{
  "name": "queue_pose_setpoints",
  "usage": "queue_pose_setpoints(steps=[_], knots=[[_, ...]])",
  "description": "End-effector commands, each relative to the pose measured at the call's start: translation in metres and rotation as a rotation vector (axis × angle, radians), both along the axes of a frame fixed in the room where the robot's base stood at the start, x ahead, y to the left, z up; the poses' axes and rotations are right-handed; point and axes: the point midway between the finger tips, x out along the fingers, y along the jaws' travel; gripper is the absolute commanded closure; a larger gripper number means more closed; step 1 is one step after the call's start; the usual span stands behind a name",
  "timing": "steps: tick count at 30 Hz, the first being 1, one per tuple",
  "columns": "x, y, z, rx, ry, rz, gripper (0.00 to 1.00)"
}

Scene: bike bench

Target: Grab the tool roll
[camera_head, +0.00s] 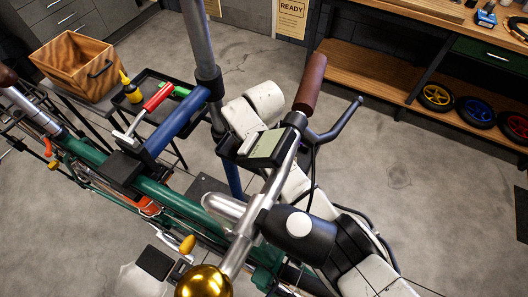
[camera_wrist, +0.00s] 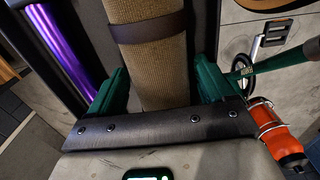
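The tool roll appears as a tan woven roll with a dark brown strap (camera_wrist: 145,58) in the wrist view, running from the top edge down to my black gripper bar. The two green fingers of my gripper (camera_wrist: 160,88) stand wide apart, one on each side of the roll's lower end. The left finger looks very close to the roll; a narrow dark gap shows on the right. Firm contact does not show. In the head view my white arm reaches down behind the handlebar; the gripper and the roll are hidden there.
A green bike is clamped in a repair stand (camera_head: 200,50), its handlebar (camera_head: 270,190) close in front. An orange bottle (camera_wrist: 275,130) and a crank with pedal (camera_wrist: 270,38) are right of my gripper. A wooden crate (camera_head: 72,62), black tray (camera_head: 150,100) and workbench (camera_head: 400,85) stand beyond.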

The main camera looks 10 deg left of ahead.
Motion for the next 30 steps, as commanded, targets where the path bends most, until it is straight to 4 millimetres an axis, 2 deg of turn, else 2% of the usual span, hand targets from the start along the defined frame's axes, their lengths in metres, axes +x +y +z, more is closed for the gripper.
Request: queue_pose_setpoints(steps=[2,18,26,30], knots=[[0.0,0.0,0.0,0.0,0.0,0.0,0.26],[0.0,0.0,0.0,0.0,0.0,0.0,0.78],[0.001,0.0,0.003,0.001,-0.003,0.0,0.79],[0.001,0.001,0.017,0.003,-0.004,0.0,0.79]])
